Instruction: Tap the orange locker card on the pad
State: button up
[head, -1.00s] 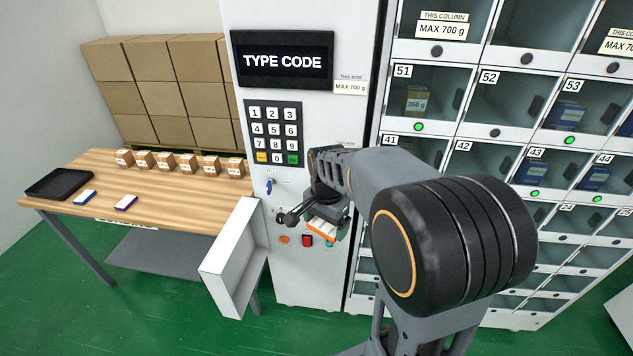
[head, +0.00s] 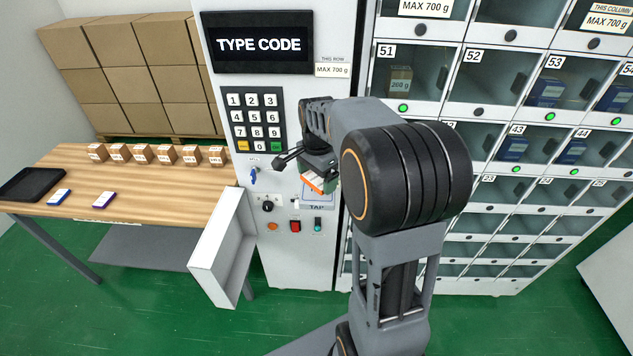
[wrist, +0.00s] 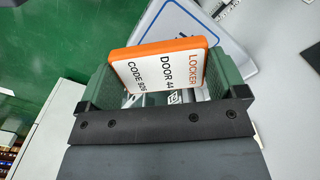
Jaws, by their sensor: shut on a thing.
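The orange locker card (wrist: 160,62) is in my gripper (wrist: 168,95), held between the two green jaws. In the head view the card (head: 313,184) shows as an orange and white edge below my gripper (head: 318,168). The pad (head: 317,207), marked TAP, is on the white machine front just behind and below the card. In the wrist view the pale pad (wrist: 228,62) with a blue outline lies behind the card. I cannot tell whether card and pad touch.
The keypad (head: 255,123) and TYPE CODE screen (head: 262,43) are above. A key, a knob and coloured buttons (head: 295,226) are left of and below the pad. An open white door (head: 222,248) juts out at left. Lockers (head: 500,150) fill the right.

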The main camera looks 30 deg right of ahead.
jog(key=shift+w+d+f+b, duration=0.2)
jog(key=shift+w+d+f, duration=0.1)
jog(key=shift+w+f, duration=0.15)
jog(key=shift+w+d+f+b, duration=0.15)
jog(key=shift+w+d+f, duration=0.2)
jog(key=shift+w, duration=0.2)
jog(key=shift+a+f+b, duration=0.1)
jog(key=shift+f+b, duration=0.55)
jog(key=shift+f, duration=0.35)
jog(key=shift+r+p, duration=1.65)
jog(key=shift+r, duration=0.4)
jog(key=shift+s+a+f+b, duration=0.1)
jog(key=shift+s+a+b, duration=0.2)
jog(key=shift+s, duration=0.25)
jog(key=s+a+b, duration=0.1)
jog(key=s+a, duration=0.3)
jog(key=s, duration=0.3)
jog(key=shift+s+a+b, duration=0.15)
jog(key=shift+s+b, duration=0.2)
jog(key=shift+b, duration=0.05)
